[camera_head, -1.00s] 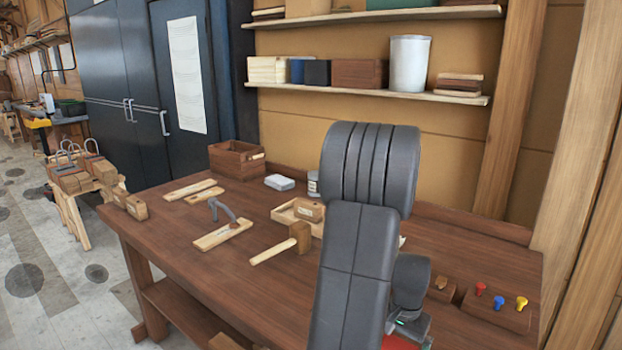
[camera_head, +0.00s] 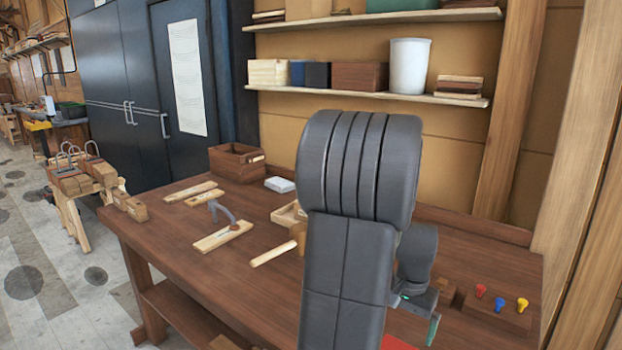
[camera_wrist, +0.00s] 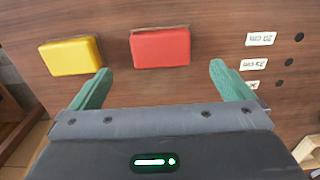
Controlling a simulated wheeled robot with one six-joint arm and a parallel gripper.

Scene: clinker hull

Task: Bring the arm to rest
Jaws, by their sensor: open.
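My arm (camera_head: 345,230) rises in front of the bench in the head view, bent at a thick ribbed joint and not folded away. My gripper shows at the lower right of it, with a green finger (camera_head: 433,328) pointing down. In the wrist view my gripper (camera_wrist: 160,68) has its two green fingers wide apart with nothing held between them. A red block (camera_wrist: 160,47) lies just beyond the fingertips, and a yellow block (camera_wrist: 71,56) lies to its left. The arm hides part of the bench middle.
A shelf (camera_head: 440,98) stands behind. White labels (camera_wrist: 260,39) and dark holes mark the wood.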

